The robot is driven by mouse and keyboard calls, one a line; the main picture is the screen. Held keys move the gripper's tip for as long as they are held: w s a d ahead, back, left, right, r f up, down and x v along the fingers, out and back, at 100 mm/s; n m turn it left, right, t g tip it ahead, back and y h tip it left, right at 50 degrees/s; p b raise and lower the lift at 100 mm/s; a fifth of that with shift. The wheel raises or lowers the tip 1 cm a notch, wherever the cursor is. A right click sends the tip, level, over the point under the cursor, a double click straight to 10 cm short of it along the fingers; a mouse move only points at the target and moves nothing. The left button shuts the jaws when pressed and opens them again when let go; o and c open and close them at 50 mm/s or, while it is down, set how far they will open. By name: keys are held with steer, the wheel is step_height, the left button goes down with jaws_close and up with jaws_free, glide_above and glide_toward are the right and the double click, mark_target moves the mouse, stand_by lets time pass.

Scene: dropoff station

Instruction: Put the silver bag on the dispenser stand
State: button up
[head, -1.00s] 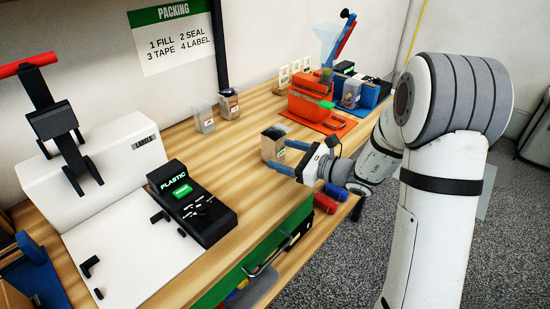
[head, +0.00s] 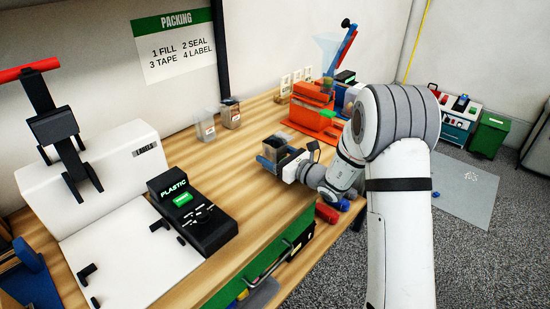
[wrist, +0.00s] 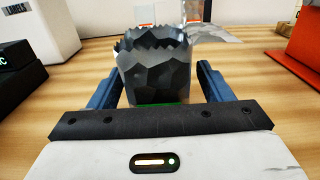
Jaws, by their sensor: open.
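A grey, faceted bag with a jagged open top (wrist: 155,62) stands upright between my gripper's blue fingers in the wrist view. It looks dark, and I take it for the silver bag. In the head view the bag (head: 275,148) stands on the bench, partly hidden by the fingers. My gripper (head: 270,155) is open around it, with one finger on each side; in the wrist view (wrist: 155,76) gaps show beside the bag. A clear funnel (head: 327,43) rises at the back of the bench, above an orange device (head: 310,105). I cannot tell which is the dispenser stand.
Two small labelled bags (head: 204,126) (head: 230,113) stand behind, near the wall. A white machine with a red handle (head: 90,160) and a black PLASTIC panel (head: 192,207) fill the left. Red and blue rolls (head: 327,212) lie at the front edge. Bench centre (head: 225,160) is clear.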

steer(key=c, duration=1.1)
